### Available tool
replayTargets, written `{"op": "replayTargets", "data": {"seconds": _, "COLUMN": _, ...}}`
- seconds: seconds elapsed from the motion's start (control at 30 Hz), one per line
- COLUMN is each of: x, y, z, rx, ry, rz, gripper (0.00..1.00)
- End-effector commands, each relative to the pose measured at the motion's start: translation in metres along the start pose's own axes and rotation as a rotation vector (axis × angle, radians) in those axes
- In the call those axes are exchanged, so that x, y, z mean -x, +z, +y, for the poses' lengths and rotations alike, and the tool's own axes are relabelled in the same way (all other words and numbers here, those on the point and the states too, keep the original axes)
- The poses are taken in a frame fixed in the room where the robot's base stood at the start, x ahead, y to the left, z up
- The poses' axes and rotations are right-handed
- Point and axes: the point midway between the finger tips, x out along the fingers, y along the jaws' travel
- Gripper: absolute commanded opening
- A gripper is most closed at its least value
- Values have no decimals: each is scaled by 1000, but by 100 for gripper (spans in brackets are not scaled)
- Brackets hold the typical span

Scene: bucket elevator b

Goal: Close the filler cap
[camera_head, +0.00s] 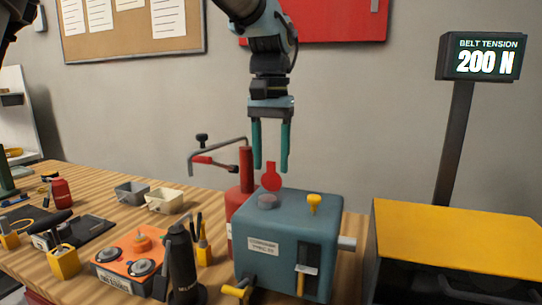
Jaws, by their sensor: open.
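A blue-grey gearbox housing (290,228) with a white label stands on the bench. A red round flap (271,177), which looks like the filler cap, stands upright at the back of its top. A dark grey round fitting (267,202), perhaps the filler neck, sits in front of the flap, uncovered. My gripper (271,170) points down above the housing with its two teal fingers apart and nothing held. The red flap shows between the fingertips; I cannot tell whether the fingers are level with it in depth or touch it.
A red canister (240,195) with a bent spout stands close behind left. A black bottle (180,265) and an orange tray (135,258) are at left. A yellow-topped machine (455,235) stands at right, behind it a display reading 200 N (484,57).

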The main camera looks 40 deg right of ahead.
Motion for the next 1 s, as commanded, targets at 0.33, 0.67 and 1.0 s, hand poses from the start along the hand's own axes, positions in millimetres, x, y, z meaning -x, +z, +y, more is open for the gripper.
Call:
{"op": "replayTargets", "data": {"seconds": 0.33, "x": 0, "y": 0, "z": 0, "rx": 0, "ry": 0, "rz": -1, "gripper": 38}}
{"op": "replayTargets", "data": {"seconds": 0.67, "x": 0, "y": 0, "z": 0, "rx": 0, "ry": 0, "rz": -1, "gripper": 1}}
{"op": "replayTargets", "data": {"seconds": 1.0, "x": 0, "y": 0, "z": 0, "rx": 0, "ry": 0, "rz": 0, "gripper": 0}}
